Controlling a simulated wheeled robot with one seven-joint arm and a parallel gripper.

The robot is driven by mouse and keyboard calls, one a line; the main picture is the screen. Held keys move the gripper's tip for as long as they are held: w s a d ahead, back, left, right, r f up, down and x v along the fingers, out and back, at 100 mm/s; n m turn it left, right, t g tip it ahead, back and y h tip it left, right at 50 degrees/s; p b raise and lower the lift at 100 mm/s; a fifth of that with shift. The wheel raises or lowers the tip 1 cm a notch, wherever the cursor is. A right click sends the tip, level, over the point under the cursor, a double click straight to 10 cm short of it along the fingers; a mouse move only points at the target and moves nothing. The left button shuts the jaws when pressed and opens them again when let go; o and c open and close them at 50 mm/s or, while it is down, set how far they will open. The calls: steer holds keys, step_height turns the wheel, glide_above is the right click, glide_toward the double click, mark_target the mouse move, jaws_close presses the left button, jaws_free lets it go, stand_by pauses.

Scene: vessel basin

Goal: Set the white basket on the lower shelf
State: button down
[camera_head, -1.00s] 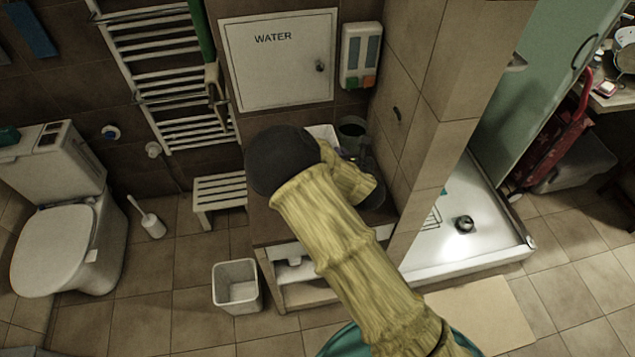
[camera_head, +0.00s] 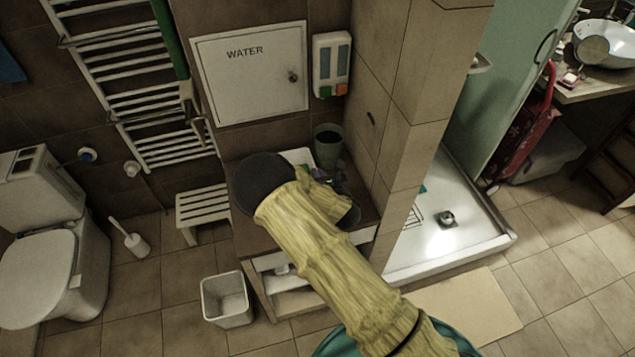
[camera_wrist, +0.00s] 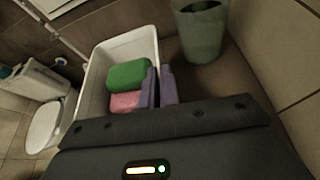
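The white basket (camera_wrist: 97,75) stands on the top of a low cabinet, with a green sponge (camera_wrist: 128,76) and a pink sponge (camera_wrist: 125,102) inside. In the head view only its back rim (camera_head: 298,155) shows; my arm hides the rest. My gripper (camera_wrist: 160,82) has its two purple fingers close together on either side of the basket's right wall, one inside and one outside, and looks shut on it. The lower shelf (camera_head: 295,303) is the open space at the cabinet's front bottom, partly hidden by my arm.
A grey-green bin (camera_head: 328,147) stands behind the basket, near the tiled wall (camera_head: 385,110). A white slatted stool (camera_head: 203,207) and a white waste bin (camera_head: 226,299) are left of the cabinet. A shower tray (camera_head: 455,225) is to the right.

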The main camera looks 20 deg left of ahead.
step_height(320, 180, down, 4)
steer(key=shift+r+p, duration=0.1)
steer(key=shift+p, duration=0.65)
steer(key=shift+f, duration=0.2)
steer(key=shift+f+b, duration=0.2)
steer(key=shift+b, duration=0.1)
steer(key=c, duration=1.6)
jaws_free()
steer(key=shift+c, duration=0.2)
steer(key=shift+r, duration=0.1)
